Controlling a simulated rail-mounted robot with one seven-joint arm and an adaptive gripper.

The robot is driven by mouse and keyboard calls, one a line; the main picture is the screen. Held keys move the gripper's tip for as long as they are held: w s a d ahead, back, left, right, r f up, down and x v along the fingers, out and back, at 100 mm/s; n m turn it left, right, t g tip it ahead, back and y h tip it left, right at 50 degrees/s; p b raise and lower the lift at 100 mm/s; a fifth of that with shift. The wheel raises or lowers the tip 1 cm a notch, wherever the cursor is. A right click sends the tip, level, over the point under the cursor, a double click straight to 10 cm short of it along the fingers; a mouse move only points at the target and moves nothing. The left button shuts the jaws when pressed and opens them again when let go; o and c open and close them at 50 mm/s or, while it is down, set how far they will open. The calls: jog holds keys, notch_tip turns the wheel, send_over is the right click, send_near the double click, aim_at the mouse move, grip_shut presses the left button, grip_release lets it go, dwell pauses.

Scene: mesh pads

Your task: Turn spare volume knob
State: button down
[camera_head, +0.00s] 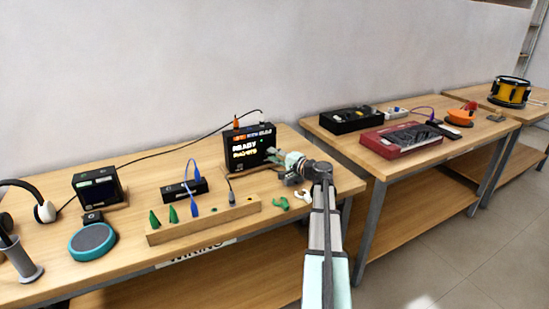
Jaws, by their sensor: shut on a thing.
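A black display box (248,148) with lit text, including the word READY, stands at the back right of the near table. My gripper (279,157) is at the right side of this box, with my arm reaching in from the lower right. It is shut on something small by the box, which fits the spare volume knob. The gripper hides the knob, so its shape and how far it is turned cannot be told.
A wooden rack (205,220) with green and blue plugs lies in front. Green clips (282,204) and a white clip (303,195) lie near the table edge. A teal round pad (92,241) and a second display box (100,187) are left. A red device (402,139) sits on the right table, across a gap.

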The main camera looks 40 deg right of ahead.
dwell(0.3)
jog(key=c, duration=0.9)
grip_release()
jog(key=shift+w, duration=0.1)
jog(key=shift+c, duration=0.2)
jog(key=s, duration=0.4)
jog(key=s+d, duration=0.1)
jog(key=s, duration=0.3)
jog(key=s+d, duration=0.1)
jog(key=s, duration=0.3)
jog(key=shift+d+r, duration=0.1)
jog(key=shift+r, duration=0.05)
